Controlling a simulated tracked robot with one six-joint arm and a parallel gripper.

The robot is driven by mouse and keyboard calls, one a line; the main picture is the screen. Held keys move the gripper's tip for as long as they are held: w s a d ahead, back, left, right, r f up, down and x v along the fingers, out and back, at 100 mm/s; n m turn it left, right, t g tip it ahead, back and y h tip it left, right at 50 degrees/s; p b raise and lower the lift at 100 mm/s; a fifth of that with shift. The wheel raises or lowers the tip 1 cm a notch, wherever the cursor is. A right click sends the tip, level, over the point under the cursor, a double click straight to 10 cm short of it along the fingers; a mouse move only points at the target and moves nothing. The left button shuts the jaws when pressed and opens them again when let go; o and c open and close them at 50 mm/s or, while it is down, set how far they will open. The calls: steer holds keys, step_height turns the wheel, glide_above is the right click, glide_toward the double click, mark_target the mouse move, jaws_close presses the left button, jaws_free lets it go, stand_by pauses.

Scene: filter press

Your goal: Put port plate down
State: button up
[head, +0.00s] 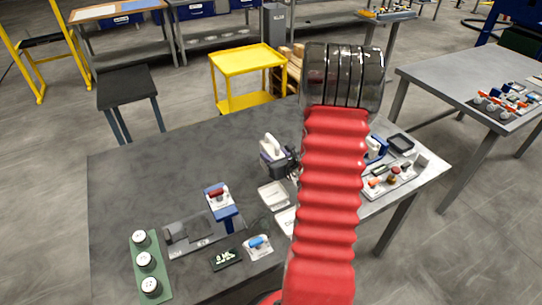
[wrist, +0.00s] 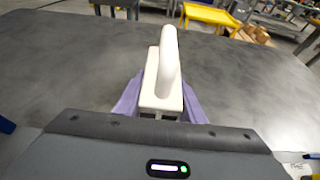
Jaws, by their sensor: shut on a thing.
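In the wrist view the port plate (wrist: 164,75) stands upright between purple fingers. My gripper (wrist: 160,102) is shut on it, one finger on each side. In the head view my gripper (head: 287,164) is partly hidden by my red arm. The underside of the plate is hidden, so I cannot tell whether it touches the table.
A blue fixture with a red handle (head: 219,202), a green board with white round pieces (head: 160,283), a blue-handled piece (head: 258,245) and a shallow white tray (head: 273,196) sit nearer. A parts tray (head: 405,180) is right. The table's far left (head: 180,160) is clear.

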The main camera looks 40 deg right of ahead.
steer(key=o, duration=1.3)
steer(key=shift+f, duration=0.1)
steer(key=shift+o, duration=0.2)
steer(key=shift+s+r, duration=0.15)
steer(key=shift+r, duration=0.05)
steer(key=v, duration=1.1)
steer(key=shift+s, duration=0.35)
steer(key=shift+r, duration=0.15)
steer(key=shift+a, duration=0.15)
